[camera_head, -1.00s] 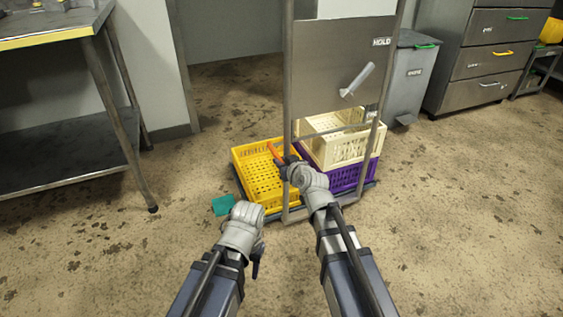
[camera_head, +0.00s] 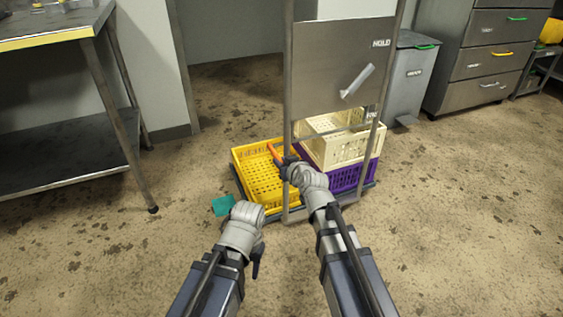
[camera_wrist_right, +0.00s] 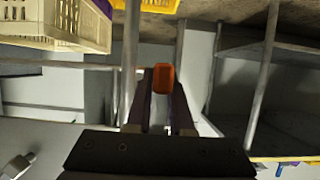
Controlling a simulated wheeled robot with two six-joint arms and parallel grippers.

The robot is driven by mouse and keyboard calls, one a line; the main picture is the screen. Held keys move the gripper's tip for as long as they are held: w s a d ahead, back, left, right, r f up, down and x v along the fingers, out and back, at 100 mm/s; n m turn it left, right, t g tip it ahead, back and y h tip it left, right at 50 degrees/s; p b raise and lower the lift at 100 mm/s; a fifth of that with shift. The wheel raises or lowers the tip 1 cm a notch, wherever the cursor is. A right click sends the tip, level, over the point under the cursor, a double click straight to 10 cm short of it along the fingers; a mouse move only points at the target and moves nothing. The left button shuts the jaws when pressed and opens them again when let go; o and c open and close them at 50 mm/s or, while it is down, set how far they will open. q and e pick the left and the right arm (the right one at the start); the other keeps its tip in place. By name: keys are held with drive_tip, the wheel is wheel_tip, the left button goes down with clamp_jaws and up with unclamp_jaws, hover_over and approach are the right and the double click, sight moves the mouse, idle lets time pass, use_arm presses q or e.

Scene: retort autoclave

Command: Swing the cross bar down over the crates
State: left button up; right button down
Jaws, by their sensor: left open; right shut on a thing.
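My right gripper (camera_head: 284,160) is shut on an orange grip (camera_head: 274,153), which appears to be the end of the cross bar. The grip also shows between the fingers in the right wrist view (camera_wrist_right: 163,78). The rest of the bar is hidden or cannot be made out. A yellow crate (camera_head: 240,170) stands at the left on a low cart. To its right a cream crate (camera_head: 345,153) sits on a purple crate (camera_head: 352,178). My left gripper (camera_head: 256,268) is open and empty, pointing down over the floor in front of the cart.
An upright metal frame (camera_head: 288,80) with a grey panel (camera_head: 330,55) and a lever (camera_head: 358,80) stands over the cart. A teal piece (camera_head: 223,205) shows beside the cart. A steel table (camera_head: 70,180) stands left, a grey bin (camera_head: 410,75) behind right. The floor around is clear.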

drive_tip(key=shift+w+a+r+g+h+p, duration=0.1)
drive_tip(key=shift+w+r+g+h+p, duration=0.25)
drive_tip(key=shift+r+g+p, duration=1.25)
drive_tip(key=shift+w+a+r+g+h+p, duration=0.15)
drive_tip(key=shift+w+r+g+h+p, duration=0.2)
drive_tip(key=shift+p, duration=2.6)
drive_tip(key=shift+w+a+r+g+h+p, duration=0.15)
drive_tip(key=shift+w+r+g+p, duration=0.5)
drive_tip(key=shift+p, duration=1.6)
drive_tip(key=shift+r+g+h+p, duration=0.25)
drive_tip(key=shift+r+g+p, duration=0.1)
drive_tip(key=shift+g+p, duration=0.5)
drive_tip(key=c, duration=0.8)
unclamp_jaws()
drive_tip(key=shift+s, duration=0.1)
drive_tip(key=p+v, duration=0.6)
drive_tip(key=v, duration=0.1)
drive_tip(key=shift+s+r+p, duration=0.25)
drive_tip(key=shift+s+p, duration=0.05)
